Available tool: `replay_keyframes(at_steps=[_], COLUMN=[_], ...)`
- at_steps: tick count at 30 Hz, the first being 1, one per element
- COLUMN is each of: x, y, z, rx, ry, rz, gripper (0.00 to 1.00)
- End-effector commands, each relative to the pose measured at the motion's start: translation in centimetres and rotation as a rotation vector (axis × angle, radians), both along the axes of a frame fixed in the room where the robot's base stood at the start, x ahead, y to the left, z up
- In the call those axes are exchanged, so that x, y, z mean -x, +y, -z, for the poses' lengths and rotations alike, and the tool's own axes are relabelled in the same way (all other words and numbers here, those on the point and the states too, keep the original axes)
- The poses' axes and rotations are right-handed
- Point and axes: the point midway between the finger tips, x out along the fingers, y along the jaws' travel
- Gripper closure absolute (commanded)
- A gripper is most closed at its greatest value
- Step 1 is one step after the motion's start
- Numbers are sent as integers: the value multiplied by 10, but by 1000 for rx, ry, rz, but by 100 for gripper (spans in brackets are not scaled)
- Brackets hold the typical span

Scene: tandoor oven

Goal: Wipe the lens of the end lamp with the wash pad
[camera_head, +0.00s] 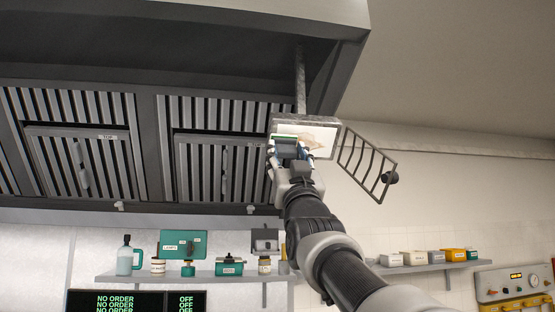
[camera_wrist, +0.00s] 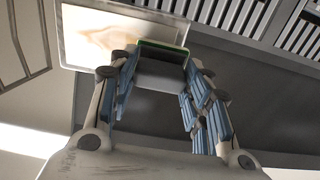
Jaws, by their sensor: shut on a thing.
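The end lamp (camera_head: 275,124) hangs under the hood's right end, its guard (camera_head: 362,165) swung open to the right. Its pale lens (camera_head: 325,133) carries a brownish smear, which also shows on the lens in the wrist view (camera_wrist: 90,32). My gripper (camera_head: 290,153), also in the wrist view (camera_wrist: 160,75), is shut on the wash pad (camera_head: 284,137), a grey block with a green and yellow edge in the wrist view (camera_wrist: 160,68). The pad is at the lens's left part in the head view and covers it there. I cannot tell whether pad and lens touch.
Hood filters (camera_head: 75,145) lie left of the lamp. Below, a wall shelf (camera_head: 135,277) holds a bottle (camera_head: 125,258), jars and green boxes. A right shelf (camera_head: 425,268) holds several small containers. A control panel (camera_head: 515,284) is at lower right. Open air lies right of the guard.

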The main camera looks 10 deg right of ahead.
Motion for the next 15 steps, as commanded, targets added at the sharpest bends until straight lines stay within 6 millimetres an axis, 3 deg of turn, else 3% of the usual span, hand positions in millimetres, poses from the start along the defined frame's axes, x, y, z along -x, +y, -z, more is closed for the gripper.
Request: replay_keyframes(at_steps=[15], x=[-8], y=[0], z=[-8], rx=[0], ry=[0], rz=[0], gripper=[74])
